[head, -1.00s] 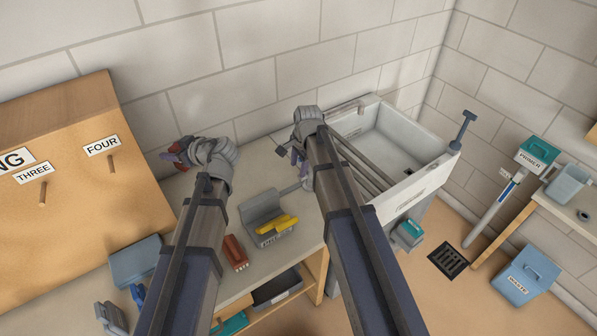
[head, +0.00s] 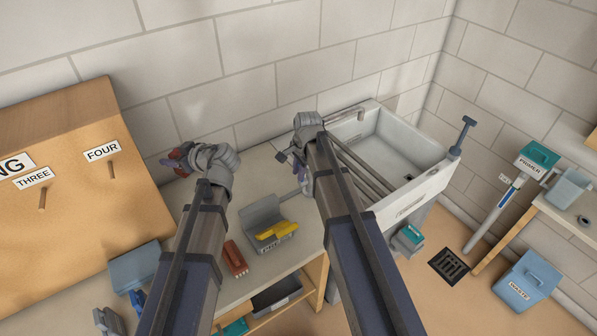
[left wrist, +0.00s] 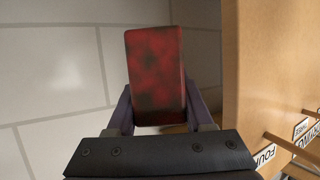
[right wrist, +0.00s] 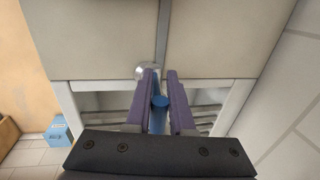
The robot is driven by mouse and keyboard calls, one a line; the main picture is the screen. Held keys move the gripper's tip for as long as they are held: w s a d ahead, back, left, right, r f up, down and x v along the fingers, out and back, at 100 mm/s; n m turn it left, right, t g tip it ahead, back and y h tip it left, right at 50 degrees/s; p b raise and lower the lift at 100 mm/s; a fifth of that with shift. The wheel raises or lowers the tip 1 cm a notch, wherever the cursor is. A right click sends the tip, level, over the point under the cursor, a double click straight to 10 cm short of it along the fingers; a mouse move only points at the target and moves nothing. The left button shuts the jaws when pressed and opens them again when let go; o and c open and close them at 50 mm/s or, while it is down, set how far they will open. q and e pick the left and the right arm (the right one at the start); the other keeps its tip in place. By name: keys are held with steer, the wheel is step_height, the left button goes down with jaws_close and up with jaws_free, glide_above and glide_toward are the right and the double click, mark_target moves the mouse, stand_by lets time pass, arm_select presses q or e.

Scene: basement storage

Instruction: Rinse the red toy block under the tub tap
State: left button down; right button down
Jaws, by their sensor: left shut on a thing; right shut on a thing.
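The red toy block (left wrist: 155,75) fills the middle of the left wrist view, with dark smudges on its face. My left gripper (left wrist: 160,105) is shut on it. In the head view, the block (head: 178,157) is held above the back of the counter, left of the tub. The white tub (head: 405,145) stands at the right end of the counter, with the tap (head: 347,115) spout at its back left. My right gripper (right wrist: 160,92) is shut on a blue rod-like part (right wrist: 159,104), apparently the tap handle. My right arm hides part of it and the tub's left side.
A grey bin (head: 262,215) with a yellow item and a red brush (head: 235,258) lie on the counter (head: 270,275) between my arms. A wooden peg board (head: 70,190) stands left. A blue bin (head: 527,280) and a floor drain (head: 449,266) are at right.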

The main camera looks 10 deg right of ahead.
steer(key=shift+s, duration=0.1)
stand_by(0.8)
steer(key=shift+s+d+f+t+b, duration=0.15)
steer(key=shift+s+f+t+b, duration=0.1)
steer(key=shift+s+t+b, duration=0.4)
steer(key=shift+d+r+t+y+b, duration=0.1)
steer(key=shift+t+y+b, duration=0.2)
steer(key=shift+t+y, duration=0.3)
steer(key=c, duration=0.8)
jaws_free()
steer(key=p+v, duration=1.1)
steer(key=v, duration=0.1)
steer(key=shift+s, duration=0.1)
